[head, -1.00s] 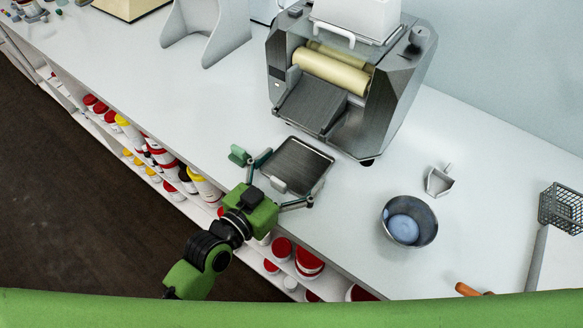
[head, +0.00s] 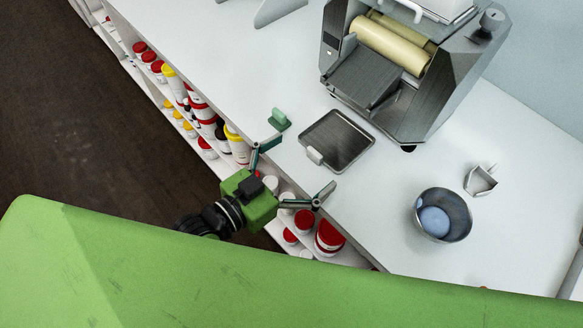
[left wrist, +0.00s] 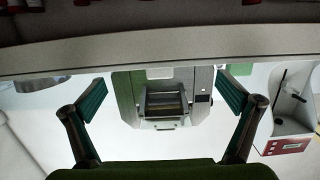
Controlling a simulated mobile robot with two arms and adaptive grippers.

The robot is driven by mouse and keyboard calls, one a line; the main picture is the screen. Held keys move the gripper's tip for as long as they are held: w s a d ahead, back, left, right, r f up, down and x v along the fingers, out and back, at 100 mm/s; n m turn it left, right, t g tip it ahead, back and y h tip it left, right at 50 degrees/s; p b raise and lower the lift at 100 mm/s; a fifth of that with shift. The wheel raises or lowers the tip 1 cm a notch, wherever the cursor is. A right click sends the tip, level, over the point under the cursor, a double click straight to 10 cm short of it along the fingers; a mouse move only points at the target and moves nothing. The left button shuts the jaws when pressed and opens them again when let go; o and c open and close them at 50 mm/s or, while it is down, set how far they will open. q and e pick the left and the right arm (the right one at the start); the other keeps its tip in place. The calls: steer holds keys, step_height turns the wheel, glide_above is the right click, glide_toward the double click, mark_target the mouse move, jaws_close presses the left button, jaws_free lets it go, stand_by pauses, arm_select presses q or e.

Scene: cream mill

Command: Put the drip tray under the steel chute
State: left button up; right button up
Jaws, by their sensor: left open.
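The drip tray (head: 337,141) is a dark, shallow square tray with a pale handle at its near edge. It lies flat on the counter in front of the mill, just outside the lower lip of the steel chute (head: 362,76) in the head view. A narrow strip of counter seems to show between them. My left gripper (head: 293,170) is open and empty at the counter's front edge, with its fingers apart and clear of the tray's handle. In the left wrist view my left gripper (left wrist: 166,105) has the mill between its fingers. My right gripper is not in view.
The mill (head: 440,85) with cream rollers stands behind the tray. A small green piece (head: 278,119) is left of it. A steel bowl (head: 443,215) and a white scoop (head: 481,180) are at right. Jars (head: 201,108) fill the shelf below. Counter between tray and bowl is clear.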

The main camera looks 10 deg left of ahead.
arm_select(q)
steer(key=shift+v, duration=1.85)
steer(key=shift+r, duration=0.1)
